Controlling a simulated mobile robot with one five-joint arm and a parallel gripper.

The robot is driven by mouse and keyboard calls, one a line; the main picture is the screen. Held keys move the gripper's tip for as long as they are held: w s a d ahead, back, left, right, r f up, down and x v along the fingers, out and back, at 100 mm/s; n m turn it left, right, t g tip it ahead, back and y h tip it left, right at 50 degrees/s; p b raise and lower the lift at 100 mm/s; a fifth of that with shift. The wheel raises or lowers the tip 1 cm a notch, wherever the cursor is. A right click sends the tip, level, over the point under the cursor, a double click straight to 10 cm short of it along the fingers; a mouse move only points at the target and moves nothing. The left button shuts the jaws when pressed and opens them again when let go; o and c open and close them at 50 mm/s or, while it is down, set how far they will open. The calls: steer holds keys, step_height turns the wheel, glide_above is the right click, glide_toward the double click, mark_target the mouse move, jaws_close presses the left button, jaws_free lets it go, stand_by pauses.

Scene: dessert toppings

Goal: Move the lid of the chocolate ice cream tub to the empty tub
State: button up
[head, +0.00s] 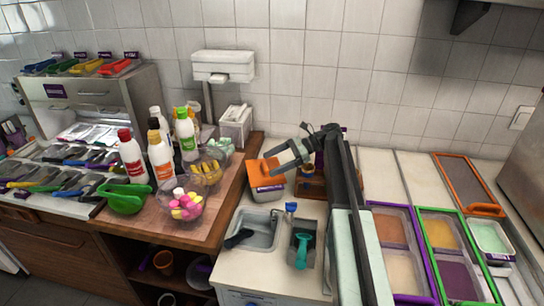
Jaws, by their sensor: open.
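An orange-rimmed lid (464,180) with an orange handle at its front end lies at the back right. Brown shows through it, which may be the chocolate ice cream. A purple-rimmed lid (435,284) frames a tan-brown and a beige section. A green-rimmed lid (422,232) frames a yellow and a purple section. A pale mint tub (492,238) stands at the right without a coloured lid; I cannot tell if it is empty. My gripper (268,156) is open, left of my raised arm, above an orange box (266,181) and far from the lids. Its fingertips are small and unclear.
White panels (424,181) cover the counter behind the tubs. A small sink (262,230) and a holder with a teal scoop (302,247) are front centre. Bottles (162,162) and bowls (182,203) crowd the wooden counter on the left. My arm hides part of the centre.

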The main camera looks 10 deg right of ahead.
steer(key=s+r, duration=0.1)
steer(key=s, duration=1)
steer(key=shift+s+p, duration=0.25)
steer(key=shift+p, duration=0.15)
steer(key=shift+a, duration=0.1)
